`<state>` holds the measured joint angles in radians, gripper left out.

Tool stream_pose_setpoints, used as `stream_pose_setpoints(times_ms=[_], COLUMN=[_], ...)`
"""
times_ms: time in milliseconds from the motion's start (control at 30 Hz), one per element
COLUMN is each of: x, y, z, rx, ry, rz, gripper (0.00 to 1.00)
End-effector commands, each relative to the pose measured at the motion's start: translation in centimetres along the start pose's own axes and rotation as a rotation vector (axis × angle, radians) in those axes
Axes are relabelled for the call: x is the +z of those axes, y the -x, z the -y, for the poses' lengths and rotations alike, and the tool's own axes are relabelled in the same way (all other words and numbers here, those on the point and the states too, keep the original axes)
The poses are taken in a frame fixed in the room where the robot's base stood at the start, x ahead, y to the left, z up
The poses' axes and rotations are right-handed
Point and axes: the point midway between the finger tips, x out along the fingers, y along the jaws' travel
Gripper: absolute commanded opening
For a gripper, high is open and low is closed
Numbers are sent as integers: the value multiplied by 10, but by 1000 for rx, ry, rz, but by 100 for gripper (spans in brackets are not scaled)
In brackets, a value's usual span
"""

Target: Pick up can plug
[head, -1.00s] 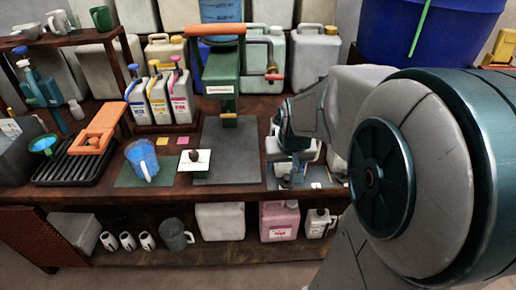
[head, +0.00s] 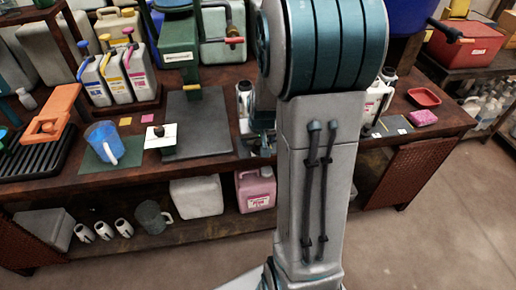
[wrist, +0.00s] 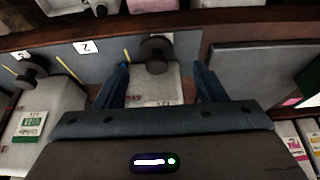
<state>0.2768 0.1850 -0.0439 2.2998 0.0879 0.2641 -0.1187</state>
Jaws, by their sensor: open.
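In the wrist view, a dark round plug (wrist: 157,48) tops a pale can (wrist: 155,88) with a label. My gripper (wrist: 160,76) is open, its two blue fingers apart on either side of this can, with the plug a little beyond the fingertips in the picture. Nothing is held. A second pale can (wrist: 45,118) with a dark plug (wrist: 31,70) stands to the left. In the head view, my arm hides the gripper and much of the cans' area; one white can (head: 375,103) shows right of the arm.
A red tray (head: 424,97) and pink sponge (head: 423,117) sit at the right. The bench front edge is close.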

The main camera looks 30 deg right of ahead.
Motion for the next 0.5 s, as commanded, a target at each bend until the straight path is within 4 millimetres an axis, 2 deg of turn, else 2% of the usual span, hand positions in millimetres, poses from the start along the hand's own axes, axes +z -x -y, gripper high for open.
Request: stream_pose_setpoints(times_ms=[200, 333, 500], x=[0, -1, -2], y=[-32, -41, -42], z=[-4, -4, -3], rx=[0, 0, 0], ry=[-1, -1, 0], rz=[4, 2, 0], gripper=[64, 64, 64])
